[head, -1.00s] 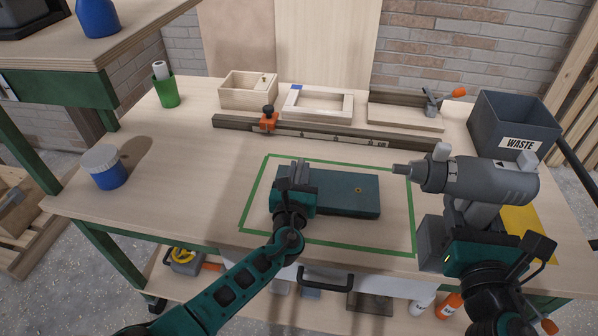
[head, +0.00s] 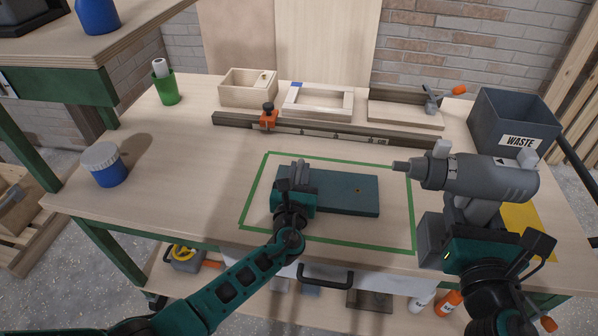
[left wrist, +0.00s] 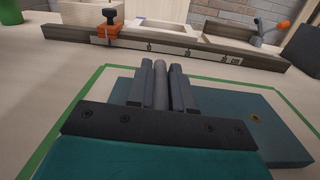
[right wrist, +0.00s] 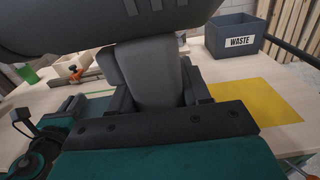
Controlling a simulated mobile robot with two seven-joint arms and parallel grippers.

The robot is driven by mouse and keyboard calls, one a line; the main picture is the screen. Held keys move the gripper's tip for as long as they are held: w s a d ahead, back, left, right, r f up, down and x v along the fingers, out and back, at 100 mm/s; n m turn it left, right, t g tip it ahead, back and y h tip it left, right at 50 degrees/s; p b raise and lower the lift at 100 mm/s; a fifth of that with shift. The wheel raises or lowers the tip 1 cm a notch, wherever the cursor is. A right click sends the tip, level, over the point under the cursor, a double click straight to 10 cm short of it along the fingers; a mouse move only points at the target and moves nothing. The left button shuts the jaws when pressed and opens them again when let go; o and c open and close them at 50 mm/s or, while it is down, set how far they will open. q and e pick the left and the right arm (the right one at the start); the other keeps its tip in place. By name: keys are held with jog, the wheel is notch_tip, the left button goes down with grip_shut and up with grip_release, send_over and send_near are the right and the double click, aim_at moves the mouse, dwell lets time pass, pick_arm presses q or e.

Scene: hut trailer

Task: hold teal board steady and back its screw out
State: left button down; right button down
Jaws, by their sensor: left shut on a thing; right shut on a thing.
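The teal board (head: 345,200) lies flat inside a green taped outline on the bench. A small brass-coloured screw (head: 359,190) sits in its right half; it also shows in the left wrist view (left wrist: 256,118). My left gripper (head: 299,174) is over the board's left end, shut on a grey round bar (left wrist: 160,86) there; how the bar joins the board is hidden. My right gripper (head: 474,218) is shut on the handle of a grey power driver (head: 490,177). The driver is held level, its nose pointing left, above and right of the screw, apart from the board.
A grey waste bin (head: 512,118) and yellow sheet (head: 522,222) are at the right. A long rail with an orange clamp (head: 268,118), a wooden box (head: 248,90) and a frame (head: 318,103) line the back. A blue jar (head: 104,168) stands left. The bench between is clear.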

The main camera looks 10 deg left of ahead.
jog(key=shift+r, duration=0.2)
pick_arm(q)
jog(key=c, duration=0.9)
grip_release()
jog(key=shift+c, duration=0.2)
jog(key=shift+f, duration=0.1)
jog(key=shift+c, duration=0.4)
grip_shut()
pick_arm(e)
jog(key=shift+w, duration=0.1)
